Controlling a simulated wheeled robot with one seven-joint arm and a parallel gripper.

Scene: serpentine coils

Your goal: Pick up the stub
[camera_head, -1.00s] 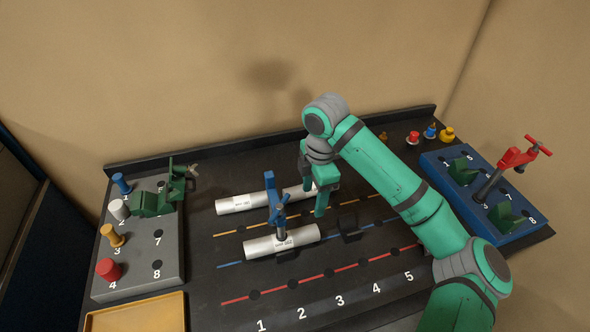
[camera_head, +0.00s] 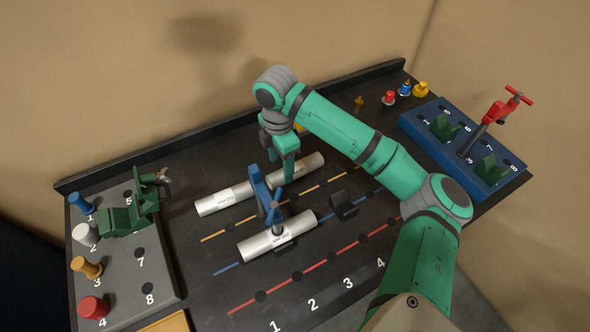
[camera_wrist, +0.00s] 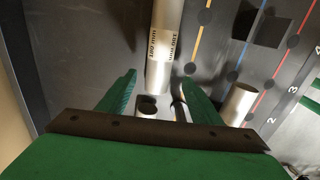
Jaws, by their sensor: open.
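A pale metal tube (camera_head: 305,169) lies in the back row on the dark bench, behind the yellow line; I cannot tell whether this row is one tube or two end to end. In the wrist view the tube (camera_wrist: 166,45) runs between my fingers and shows printed lengths. My gripper (camera_head: 281,166) is open, fingers down, over this row; in the wrist view its tips (camera_wrist: 158,82) lie either side of the tube, with no clear contact. Which piece is the stub is unclear.
The blue clamp stands close to my fingers. A black block (camera_head: 343,204) sits right of the front tube. A grey board (camera_head: 160,270) with coloured pegs and a green clamp is at left; a blue board (camera_head: 463,165) with a red clamp is at right.

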